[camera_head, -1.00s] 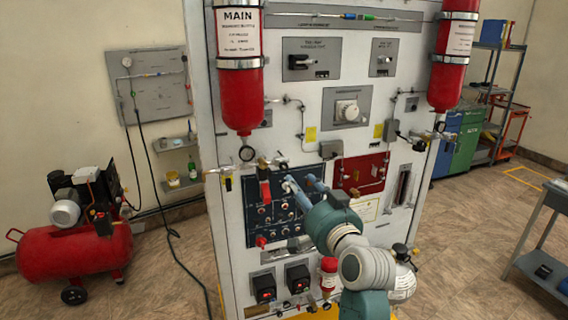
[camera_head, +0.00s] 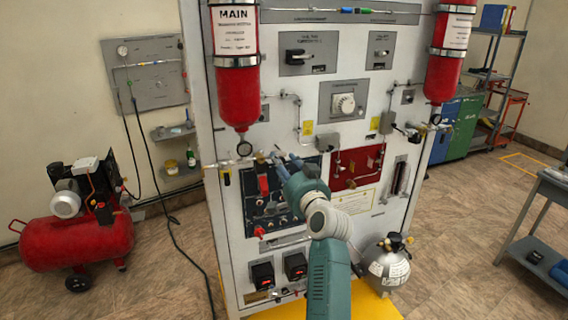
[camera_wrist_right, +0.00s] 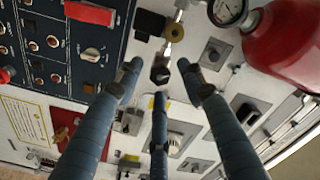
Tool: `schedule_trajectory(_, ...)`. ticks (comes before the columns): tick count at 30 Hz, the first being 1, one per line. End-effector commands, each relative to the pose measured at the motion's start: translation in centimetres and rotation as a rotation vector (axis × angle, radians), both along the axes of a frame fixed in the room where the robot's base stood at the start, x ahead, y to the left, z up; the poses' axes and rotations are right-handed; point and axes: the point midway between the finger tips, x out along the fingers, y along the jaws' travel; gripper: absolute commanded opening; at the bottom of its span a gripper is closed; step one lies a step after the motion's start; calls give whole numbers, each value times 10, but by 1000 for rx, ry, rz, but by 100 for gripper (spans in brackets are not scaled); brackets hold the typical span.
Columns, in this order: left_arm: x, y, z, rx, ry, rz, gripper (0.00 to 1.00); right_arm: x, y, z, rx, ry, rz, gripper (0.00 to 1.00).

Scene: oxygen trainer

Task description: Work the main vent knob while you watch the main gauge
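The main gauge (camera_head: 244,148) is a small round dial under the red MAIN cylinder (camera_head: 236,85). In the right wrist view the gauge (camera_wrist_right: 228,10) shows at the top, too small and tilted to read. A small dark knob (camera_wrist_right: 160,72) hangs on a brass fitting left of the gauge; it looks like the main vent knob. My right gripper (camera_head: 278,157) is at the brass fittings right of the gauge. In the wrist view its blue fingers (camera_wrist_right: 160,76) are spread around the knob, with gaps visible; contact cannot be told. My left gripper is out of view.
A dark switch panel (camera_head: 270,205) lies below the fittings, partly behind my right arm. A red plate (camera_head: 358,165) is to its right. A second red cylinder (camera_head: 447,50) hangs at the right. A grey tank (camera_head: 388,268) stands low at the right.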

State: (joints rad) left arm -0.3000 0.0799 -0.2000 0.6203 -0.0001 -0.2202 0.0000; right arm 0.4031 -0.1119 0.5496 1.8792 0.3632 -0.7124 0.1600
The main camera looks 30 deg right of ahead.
Motion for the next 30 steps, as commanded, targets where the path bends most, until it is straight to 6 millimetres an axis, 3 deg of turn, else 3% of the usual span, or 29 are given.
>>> schedule_trajectory(4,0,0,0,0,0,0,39,0,0,0,-1,0,0,39)
schedule_trajectory(10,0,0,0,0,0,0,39,0,0,0,-1,0,0,0)
schedule_trajectory(20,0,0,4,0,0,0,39,0,0,1,30,-7,-1,0)
schedule_trajectory(30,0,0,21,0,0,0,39,0,0,2,231,-54,0,0)
